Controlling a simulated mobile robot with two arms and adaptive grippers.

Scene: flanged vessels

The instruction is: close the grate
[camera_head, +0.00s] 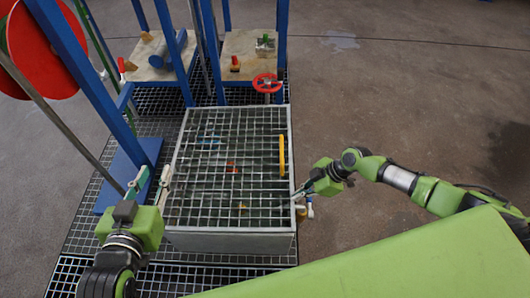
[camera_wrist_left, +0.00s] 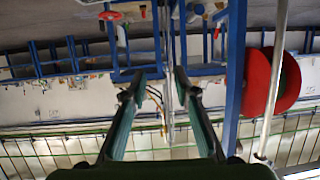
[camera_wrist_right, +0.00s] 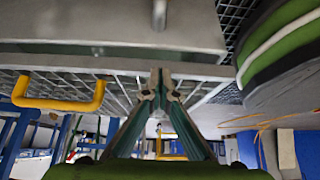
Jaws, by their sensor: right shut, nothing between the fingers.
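The grate (camera_head: 225,170) is a grey metal grid that covers the top of a grey metal box (camera_head: 230,243) in the head view. I cannot tell whether it rests fully on the rim. Its yellow handle (camera_head: 282,155) is at the right edge and also shows at the left of the right wrist view (camera_wrist_right: 60,103). My right gripper (camera_head: 302,193) is shut and empty at the box's right side, nearer to me than the handle. Its fingertips meet in the right wrist view (camera_wrist_right: 160,80). My left gripper (camera_head: 152,184) is open and empty by the box's left side.
Blue posts (camera_head: 85,75) and red discs (camera_head: 42,48) stand at the left. A red valve wheel (camera_head: 267,83) is just behind the box. Small objects show through the grate. Open concrete floor (camera_head: 420,100) lies to the right.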

